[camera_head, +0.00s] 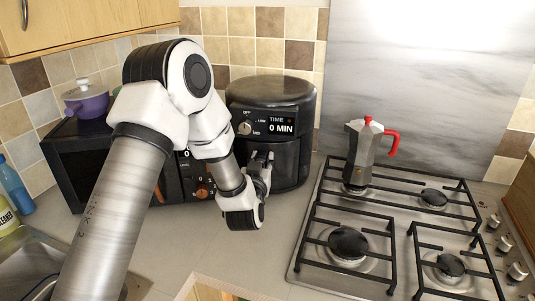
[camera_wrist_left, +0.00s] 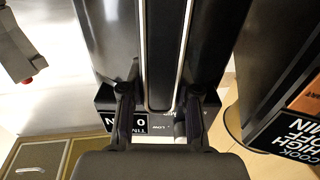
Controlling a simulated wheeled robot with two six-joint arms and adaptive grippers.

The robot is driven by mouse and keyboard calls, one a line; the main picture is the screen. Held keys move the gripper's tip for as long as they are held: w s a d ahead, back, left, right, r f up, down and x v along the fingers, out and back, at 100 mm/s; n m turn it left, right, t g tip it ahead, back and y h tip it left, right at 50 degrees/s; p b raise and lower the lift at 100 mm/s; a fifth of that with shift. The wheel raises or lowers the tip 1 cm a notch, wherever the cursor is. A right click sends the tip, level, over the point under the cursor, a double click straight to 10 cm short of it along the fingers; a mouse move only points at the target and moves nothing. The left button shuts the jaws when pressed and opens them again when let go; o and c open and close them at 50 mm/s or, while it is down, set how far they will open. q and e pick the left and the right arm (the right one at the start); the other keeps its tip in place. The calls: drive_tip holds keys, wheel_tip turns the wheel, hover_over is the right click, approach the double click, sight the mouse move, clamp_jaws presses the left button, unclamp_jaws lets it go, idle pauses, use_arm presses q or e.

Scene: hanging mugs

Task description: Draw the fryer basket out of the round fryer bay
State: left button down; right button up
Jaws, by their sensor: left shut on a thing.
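The round black fryer (camera_head: 272,93) stands on the counter against the tiled wall, its panel reading "TIME 0 MIN". The dark front of the fryer basket (camera_head: 293,162) sits low in the fryer, below the panel; no clear gap shows around it. My left gripper (camera_head: 261,163) is in front of the basket and shut on its handle. In the left wrist view the handle (camera_wrist_left: 163,50) is a black bar with pale edges, running between the two fingers (camera_wrist_left: 160,110). In the head view the gripper mostly hides the handle. My right gripper is out of view.
A black oven (camera_head: 75,160) with a purple pot (camera_head: 87,103) on top stands at left, partly behind my arm. A gas hob (camera_head: 385,285) with a red-handled moka pot (camera_head: 360,155) is at right. Bare counter (camera_head: 265,255) lies in front of the fryer.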

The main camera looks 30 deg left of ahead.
use_arm(q)
drive_tip(key=b+v, duration=0.1)
drive_tip(key=v, duration=0.6)
drive_tip(key=shift+s+r, duration=0.2)
drive_tip(key=shift+r, duration=0.05)
idle(0.3)
drive_tip(key=p+v, duration=0.7)
drive_tip(key=p, duration=0.2)
drive_tip(key=shift+s, duration=0.3)
idle(0.5)
drive_tip(key=shift+d+r, duration=0.1)
